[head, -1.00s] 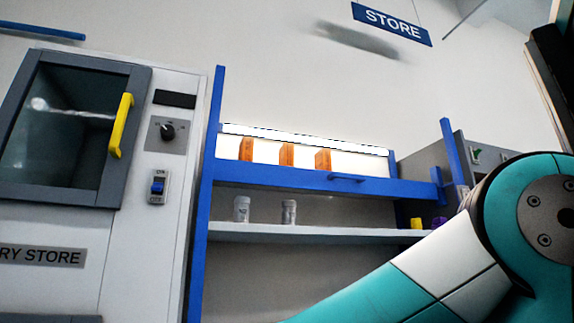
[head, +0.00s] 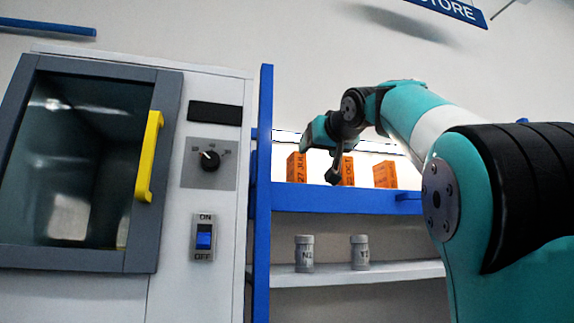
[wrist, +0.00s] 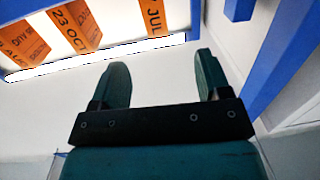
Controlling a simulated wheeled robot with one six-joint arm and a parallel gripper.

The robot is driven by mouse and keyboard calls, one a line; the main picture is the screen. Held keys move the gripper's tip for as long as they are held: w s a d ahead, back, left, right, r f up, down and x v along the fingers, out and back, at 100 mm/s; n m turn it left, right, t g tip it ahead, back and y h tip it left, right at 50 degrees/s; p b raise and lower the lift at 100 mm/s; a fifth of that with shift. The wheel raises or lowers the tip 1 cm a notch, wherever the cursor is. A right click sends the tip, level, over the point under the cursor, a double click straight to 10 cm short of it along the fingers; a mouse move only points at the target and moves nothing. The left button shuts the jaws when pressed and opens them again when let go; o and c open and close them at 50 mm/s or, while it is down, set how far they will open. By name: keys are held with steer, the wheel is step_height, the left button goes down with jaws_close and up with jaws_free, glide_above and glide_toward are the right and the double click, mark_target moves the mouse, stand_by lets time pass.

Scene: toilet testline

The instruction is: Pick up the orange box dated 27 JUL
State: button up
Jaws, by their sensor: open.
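The orange box dated 27 JUL (head: 297,168) stands at the left end of a row of three on the lit upper shelf. In the wrist view its JUL label (wrist: 154,17) shows at the top edge, cut off by the frame. The middle orange box (head: 348,171) reads OCT, and 23 OCT in the wrist view (wrist: 75,25). The third orange box (head: 385,175) stands to the right. My gripper (wrist: 163,70) is open and empty, with its fingers apart and the JUL box beyond them. In the head view my wrist partly covers the space between the JUL and OCT boxes.
A blue upright (head: 263,190) stands close left of the JUL box. A blue front rail (head: 330,199) runs below the boxes. Grey-white jars (head: 304,254) stand on the lower shelf (head: 395,270). A cabinet with a yellow handle (head: 149,157) is at left.

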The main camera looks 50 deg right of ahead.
mark_target(301, 158)
steer(key=shift+h, duration=0.4)
steer(key=p+x, duration=0.1)
steer(key=x, duration=0.3)
steer(key=r+p+x, duration=0.1)
steer(key=p+x, duration=0.1)
steer(key=x, duration=0.1)
steer(key=r+p+x, duration=0.1)
steer(key=p+x, duration=0.1)
steer(key=x, duration=0.2)
steer(key=shift+w+d, duration=0.1)
steer(key=shift+d, duration=0.3)
steer(key=p+x, duration=0.4)
steer(key=x, duration=0.1)
steer(key=shift+w+r, duration=0.1)
steer(key=shift+r, duration=0.05)
steer(key=shift+w+d, duration=0.15)
steer(key=shift+w, duration=0.15)
steer(key=c, duration=1.1)
